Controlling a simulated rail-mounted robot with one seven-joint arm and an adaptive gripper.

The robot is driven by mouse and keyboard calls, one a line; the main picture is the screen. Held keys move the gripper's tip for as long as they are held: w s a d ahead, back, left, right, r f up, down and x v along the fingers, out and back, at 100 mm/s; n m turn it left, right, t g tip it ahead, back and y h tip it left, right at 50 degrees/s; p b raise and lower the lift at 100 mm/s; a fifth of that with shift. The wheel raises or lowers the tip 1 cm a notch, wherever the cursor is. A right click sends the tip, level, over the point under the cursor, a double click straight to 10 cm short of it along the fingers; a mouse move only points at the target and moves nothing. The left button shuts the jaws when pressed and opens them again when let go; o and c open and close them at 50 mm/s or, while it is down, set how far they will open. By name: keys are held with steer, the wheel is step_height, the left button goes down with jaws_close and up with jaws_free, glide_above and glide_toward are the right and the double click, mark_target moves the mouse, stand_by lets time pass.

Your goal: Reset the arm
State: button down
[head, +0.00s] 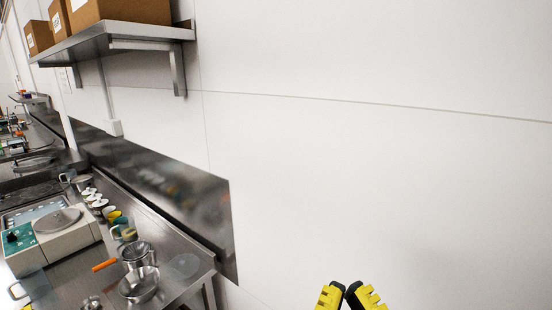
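My gripper (346,292) shows at the bottom edge of the head view, right of the middle. Only its yellow and black fingertips are in the picture. The two tips lean in towards each other and nearly touch at the top, with nothing seen held between them. The rest of my arm is out of the picture. The gripper appears in front of the white wall (390,180), to the right of the steel counter (190,280).
The counter at lower left carries a scale (65,225), a steel bowl (139,285), a strainer with an orange handle (105,265) and several cups. Above it, a wall shelf (120,32) holds cardboard boxes (110,10). The right side shows bare wall.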

step_height(320, 180, up, 21)
steer(key=p, duration=1.8)
